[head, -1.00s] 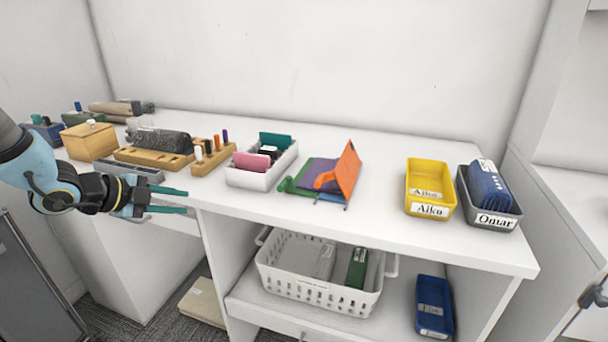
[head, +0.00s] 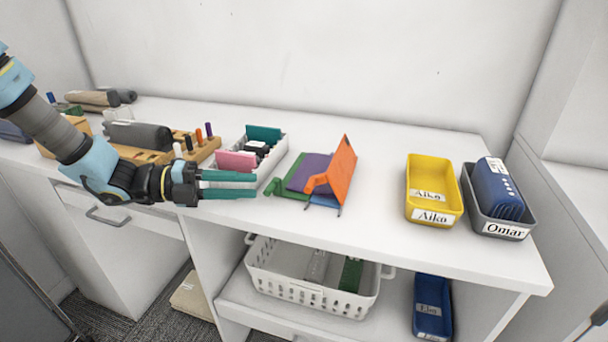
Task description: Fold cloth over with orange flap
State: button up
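The folding board lies on the white counter at the middle, with a flat green panel (head: 290,178) at its left and a strip of blue panel (head: 325,200) at its front. A purple cloth (head: 314,168) lies flat on the board. The orange flap (head: 343,172) stands raised and tilted at the board's right side, with an orange handle (head: 316,183) sticking out to the left. My gripper (head: 256,184) has teal fingers pointing right. It is open and empty, left of the board and in front of the white tray, apart from the flap. The cloth's right part is hidden behind the flap.
The white tray (head: 277,162) holds pink and teal items beside my gripper. A yellow bin (head: 434,172) and a grey bin (head: 497,229) with a blue roll stand at the right. A white basket (head: 300,290) is on the shelf below. The counter between flap and yellow bin is clear.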

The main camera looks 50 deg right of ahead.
jog(key=shift+s+d+r+m+g, duration=0.25)
jog(key=shift+s+d+m+g, duration=0.15)
jog(key=shift+s+m, duration=0.1)
jog(key=p, duration=0.3)
send_near(334, 172)
jog(key=s, duration=0.1)
jog(key=s+a, duration=0.1)
jog(key=s, duration=0.1)
jog(key=shift+s+a+f, duration=0.2)
jog(key=shift+s+f, duration=0.1)
jog(key=shift+s+d+f+p, duration=0.2)
jog(key=shift+s+d+p, duration=0.2)
jog(key=shift+s, duration=0.1)
jog(key=shift+c, duration=0.3)
grip_shut()
